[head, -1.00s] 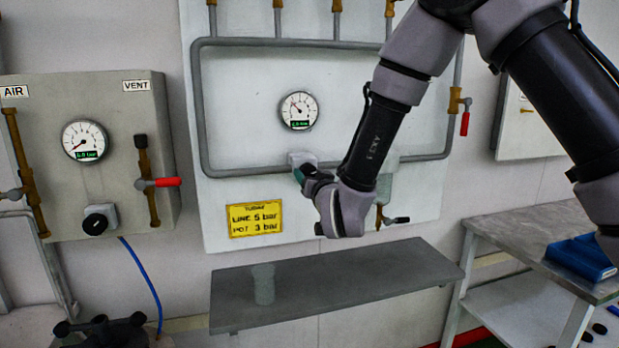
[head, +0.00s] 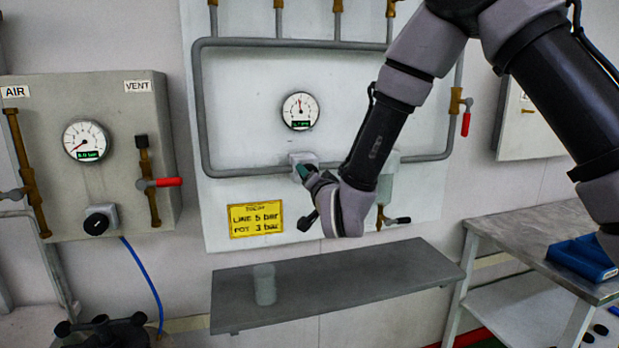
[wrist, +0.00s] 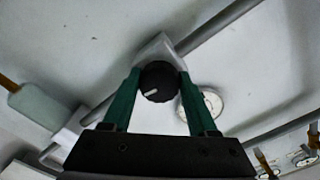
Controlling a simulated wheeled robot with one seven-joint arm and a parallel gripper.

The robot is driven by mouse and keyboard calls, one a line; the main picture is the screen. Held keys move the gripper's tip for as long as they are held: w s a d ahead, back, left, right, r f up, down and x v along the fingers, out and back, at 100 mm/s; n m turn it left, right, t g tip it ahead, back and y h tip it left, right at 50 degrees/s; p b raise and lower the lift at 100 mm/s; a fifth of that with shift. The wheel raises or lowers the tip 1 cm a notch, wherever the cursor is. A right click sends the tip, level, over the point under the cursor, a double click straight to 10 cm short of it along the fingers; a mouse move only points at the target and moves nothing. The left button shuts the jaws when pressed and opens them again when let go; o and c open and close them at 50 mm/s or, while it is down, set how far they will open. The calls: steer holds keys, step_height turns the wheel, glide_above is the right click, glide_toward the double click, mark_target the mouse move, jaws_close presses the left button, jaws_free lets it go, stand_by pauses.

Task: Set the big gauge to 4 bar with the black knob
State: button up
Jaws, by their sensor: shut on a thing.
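The big gauge (head: 300,110) is on the white panel. Its needle points almost straight up; its green digital readout is too small to read surely. The black knob (wrist: 158,82) sits on a pale block on the pipe below the gauge, with a white mark pointing left and slightly down in the wrist view. My gripper (wrist: 157,76) is shut on the knob, one green finger on each side. In the head view my gripper (head: 303,173) reaches the pale block (head: 297,159) and hides the knob.
A yellow sign (head: 256,219) reads line 5 bar, pot 3 bar. At left a grey box carries another gauge (head: 86,141), a black knob (head: 97,222) and a red-handled valve (head: 160,183). A shelf (head: 350,285) with a translucent cup (head: 264,284) is below.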

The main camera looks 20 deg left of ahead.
steer(key=shift+f, duration=0.1)
steer(key=o, duration=1.4)
steer(key=shift+s, duration=0.1)
steer(key=v, duration=1)
steer(key=shift+s+d, duration=0.2)
steer(key=shift+s, duration=0.1)
